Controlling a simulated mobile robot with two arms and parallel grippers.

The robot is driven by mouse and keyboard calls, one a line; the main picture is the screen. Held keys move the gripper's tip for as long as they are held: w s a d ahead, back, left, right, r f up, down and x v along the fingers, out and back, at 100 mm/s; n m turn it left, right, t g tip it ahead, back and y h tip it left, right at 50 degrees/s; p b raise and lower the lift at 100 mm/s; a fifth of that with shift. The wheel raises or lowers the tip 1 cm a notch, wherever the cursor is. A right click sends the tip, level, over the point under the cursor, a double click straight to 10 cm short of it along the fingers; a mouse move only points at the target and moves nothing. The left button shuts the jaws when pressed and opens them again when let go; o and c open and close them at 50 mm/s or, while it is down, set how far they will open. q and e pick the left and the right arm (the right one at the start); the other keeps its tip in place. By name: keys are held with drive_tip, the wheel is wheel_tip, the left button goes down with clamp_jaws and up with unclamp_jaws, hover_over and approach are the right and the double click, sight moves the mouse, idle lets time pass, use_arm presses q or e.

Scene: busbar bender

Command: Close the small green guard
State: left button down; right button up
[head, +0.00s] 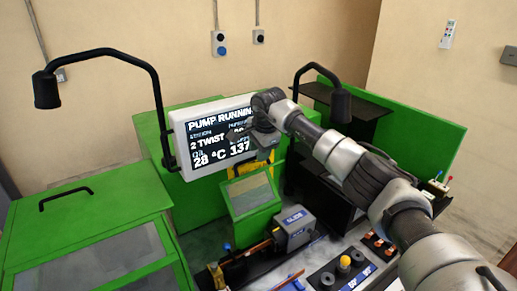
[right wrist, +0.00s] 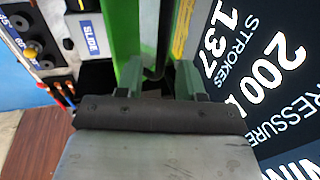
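The small green guard (head: 250,194) has a green frame with a clear window and stands tilted below the display screen, in the middle of the head view. What I take to be its green edge (right wrist: 122,30) shows in the right wrist view, just beyond the fingers. My right gripper (head: 262,153) is above the guard, in front of the screen. In the right wrist view its two fingers (right wrist: 158,80) are apart, with no object clearly held between them. Whether a finger touches the guard I cannot tell. My left gripper is in neither view.
The screen (head: 190,135) is close behind my right gripper. A grey slide unit (head: 294,228) stands right of the guard. A large green guard with a window (head: 90,240) is at the left. Two black lamp arms (head: 105,52) rise over the machine. A green panel (head: 420,140) stands right.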

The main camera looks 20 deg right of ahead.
drive_tip(key=shift+w+f, duration=0.15)
drive_tip(key=shift+f, duration=0.45)
clamp_jaws()
